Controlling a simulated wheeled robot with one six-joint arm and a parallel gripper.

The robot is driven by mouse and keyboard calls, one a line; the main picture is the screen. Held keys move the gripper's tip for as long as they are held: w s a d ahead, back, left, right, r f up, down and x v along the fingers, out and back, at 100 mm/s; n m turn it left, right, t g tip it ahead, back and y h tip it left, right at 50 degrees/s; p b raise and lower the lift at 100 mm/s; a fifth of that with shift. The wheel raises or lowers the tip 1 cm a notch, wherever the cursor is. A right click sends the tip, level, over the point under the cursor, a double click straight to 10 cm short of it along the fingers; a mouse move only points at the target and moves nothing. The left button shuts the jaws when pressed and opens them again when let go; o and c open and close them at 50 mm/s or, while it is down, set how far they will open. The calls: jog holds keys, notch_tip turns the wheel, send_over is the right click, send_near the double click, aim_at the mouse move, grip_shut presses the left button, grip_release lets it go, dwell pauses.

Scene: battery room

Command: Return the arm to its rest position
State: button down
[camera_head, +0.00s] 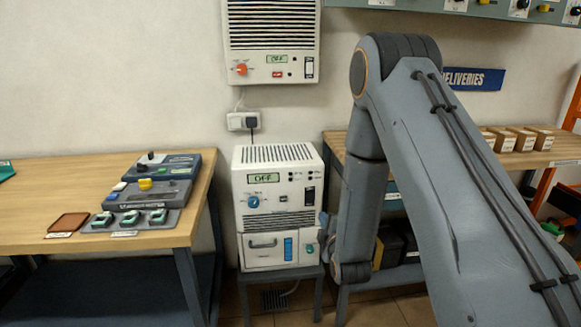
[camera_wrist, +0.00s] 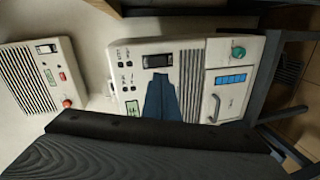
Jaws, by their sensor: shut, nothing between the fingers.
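My arm rises in the right half of the head view, bends at a high elbow and hangs down to the wrist beside the white cabinet unit (camera_head: 278,225). My gripper (camera_wrist: 160,80) shows in the wrist view as two blue-grey fingers close together, with nothing between them. They overlap the face of the white unit (camera_wrist: 190,60) in that view; I cannot tell how far apart they are. In the head view the fingers are mostly hidden by the forearm and wrist.
The white unit, its display reading OFF, stands on a low stand (camera_head: 282,276). A wall unit (camera_head: 271,40) hangs above it. A wooden bench (camera_head: 60,195) with control boxes (camera_head: 155,185) is at left. A right-hand bench (camera_head: 560,150) holds small boxes (camera_head: 525,138) behind my arm.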

jog(key=s+d+r+m+g+p, duration=0.1)
jog(key=s+r+m+g, duration=0.3)
jog(key=s, duration=0.8)
jog(key=s+d+r+m+g+p, duration=0.2)
jog(key=s+r+m+g, duration=0.2)
jog(key=s, duration=0.8)
jog(key=s+d+r+m+g+h+p, duration=0.1)
jog(key=s+r+m+g, duration=0.3)
jog(key=s+m+g, duration=0.3)
jog(key=s+m, duration=0.1)
jog(key=s, duration=0.4)
jog(key=shift+s+d+r+m+g+p, duration=0.2)
jog(key=shift+d+r+m+g+p, duration=0.1)
jog(key=shift+r+m+g+p, duration=0.1)
